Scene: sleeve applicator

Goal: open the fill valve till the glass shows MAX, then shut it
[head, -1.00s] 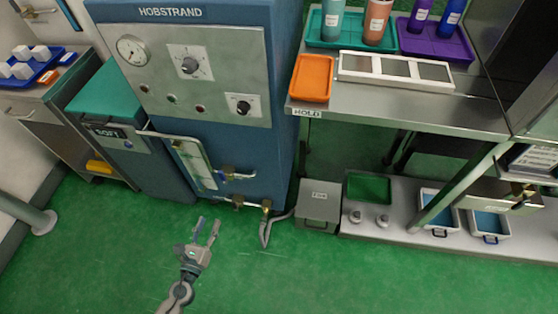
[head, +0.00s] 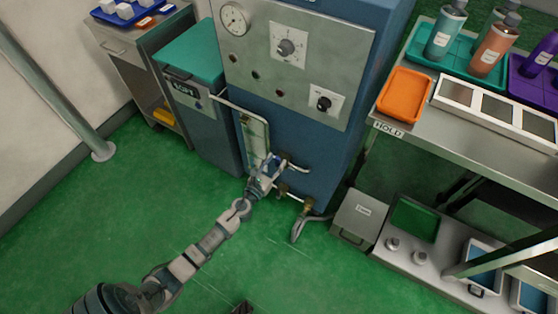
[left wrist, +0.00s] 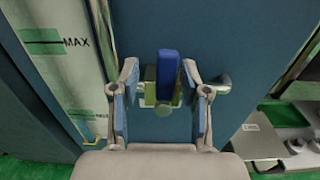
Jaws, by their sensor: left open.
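The fill valve's blue handle (left wrist: 168,78) stands upright in the left wrist view, on a brass body beside a pipe elbow. My left gripper (left wrist: 162,95) is open, with one finger on each side of the handle and gaps between. In the head view my left gripper (head: 268,172) is at the valve and hides most of it. The sight glass (left wrist: 58,60) is left of the valve, with a green MAX mark (left wrist: 40,42) and a lower green mark. It also shows in the head view (head: 256,138). I cannot make out a liquid level. My right gripper is not in view.
The blue Hobstrand machine (head: 330,152) stands behind the valve. A lower pipe with a brass fitting and hose (head: 300,226) runs below. A grey box (head: 357,218) and a steel bench (head: 398,132) are to the right.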

